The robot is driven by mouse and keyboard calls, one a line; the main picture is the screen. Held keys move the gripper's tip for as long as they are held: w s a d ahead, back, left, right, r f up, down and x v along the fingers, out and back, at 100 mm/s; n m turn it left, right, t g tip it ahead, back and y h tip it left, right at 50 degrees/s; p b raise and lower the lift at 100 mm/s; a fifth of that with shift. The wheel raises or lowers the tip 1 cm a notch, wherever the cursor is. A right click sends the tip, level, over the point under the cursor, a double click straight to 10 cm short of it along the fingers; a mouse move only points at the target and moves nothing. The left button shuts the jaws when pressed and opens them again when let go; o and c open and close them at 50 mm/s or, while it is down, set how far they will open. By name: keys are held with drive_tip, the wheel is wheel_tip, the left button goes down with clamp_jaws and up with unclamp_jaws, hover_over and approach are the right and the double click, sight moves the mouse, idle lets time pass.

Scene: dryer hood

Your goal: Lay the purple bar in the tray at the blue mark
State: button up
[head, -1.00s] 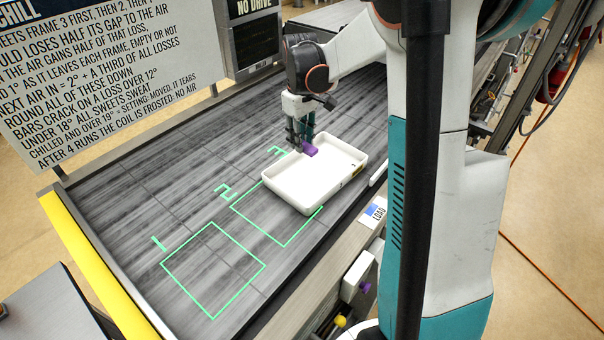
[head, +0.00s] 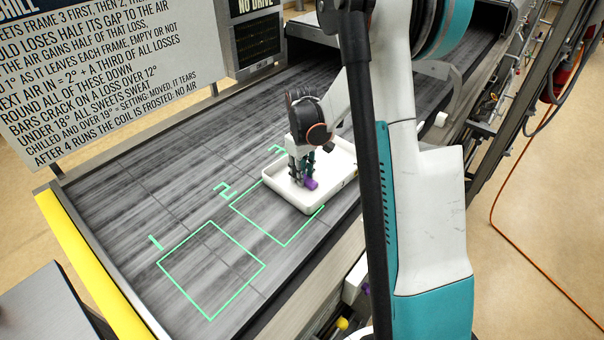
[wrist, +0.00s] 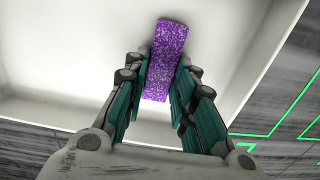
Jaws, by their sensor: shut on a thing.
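The purple bar (wrist: 165,62) is speckled and held between the two teal-padded fingers of my gripper (wrist: 160,100) in the wrist view. The bar also shows in the head view (head: 311,184) at the fingertips. My gripper (head: 303,175) is shut on it and points down over the white tray (head: 272,190). The tray lies on the belt around the frame marked 3 and overlaps the frame marked 2. I cannot tell whether the bar touches the tray floor. No blue mark on the tray shows; my arm and gripper hide part of the tray.
Green frame 1 (head: 210,270) on the grey belt (head: 120,200) is empty. A sign board (head: 100,80) stands along the far side. A yellow edge (head: 80,260) bounds the belt's near left end. Another purple item (head: 366,288) shows low beside my arm.

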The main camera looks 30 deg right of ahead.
drive_tip(key=o, duration=1.1)
drive_tip(key=shift+f, duration=0.1)
drive_tip(key=shift+c, duration=0.2)
wheel_tip(320, 180, up, 12)
drive_tip(key=p, duration=0.2)
drive_tip(key=shift+r, duration=0.2)
